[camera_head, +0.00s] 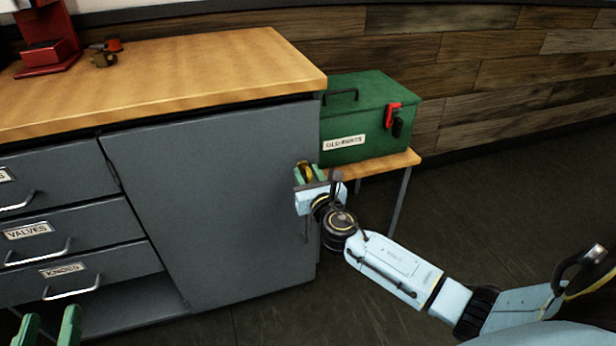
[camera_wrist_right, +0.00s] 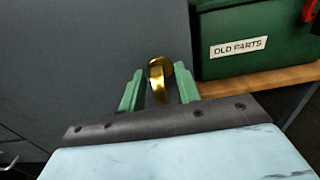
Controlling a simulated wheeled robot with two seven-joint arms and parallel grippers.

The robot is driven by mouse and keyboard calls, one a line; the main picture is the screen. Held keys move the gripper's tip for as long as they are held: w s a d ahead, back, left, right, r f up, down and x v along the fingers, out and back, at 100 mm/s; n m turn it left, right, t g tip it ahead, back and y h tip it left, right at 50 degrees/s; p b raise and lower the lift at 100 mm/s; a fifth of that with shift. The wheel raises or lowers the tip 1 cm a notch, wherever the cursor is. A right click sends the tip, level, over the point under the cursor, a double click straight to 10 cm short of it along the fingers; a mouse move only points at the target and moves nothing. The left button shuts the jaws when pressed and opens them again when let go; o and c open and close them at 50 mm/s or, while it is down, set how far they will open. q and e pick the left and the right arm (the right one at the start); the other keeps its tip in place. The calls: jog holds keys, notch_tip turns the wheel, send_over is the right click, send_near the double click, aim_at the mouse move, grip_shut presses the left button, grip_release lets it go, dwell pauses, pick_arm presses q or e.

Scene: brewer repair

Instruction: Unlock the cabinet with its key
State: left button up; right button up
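The grey cabinet (camera_head: 215,200) has a closed-looking flat door under the wooden worktop; it also fills the left of the right wrist view (camera_wrist_right: 85,50). A gold, rounded piece, seemingly the key (camera_wrist_right: 158,78), is at the door's right edge; it also shows in the head view (camera_head: 305,171). My right gripper (camera_wrist_right: 158,90) has its green fingers on either side of the gold piece, with a visible gap at the left finger. The key's shaft and the lock are hidden. My left gripper (camera_head: 48,330) is open and empty at the bottom left corner.
A green box (camera_head: 360,115) labelled OLD PARTS stands on a low wooden table (camera_head: 408,158) right of the cabinet. Labelled drawers (camera_head: 50,235) are at the left. A red machine (camera_head: 45,45) stands on the worktop (camera_head: 170,75). The floor at right is clear.

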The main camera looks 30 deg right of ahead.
pick_arm(q)
jog(key=shift+r, duration=0.1)
pick_arm(e)
grip_shut()
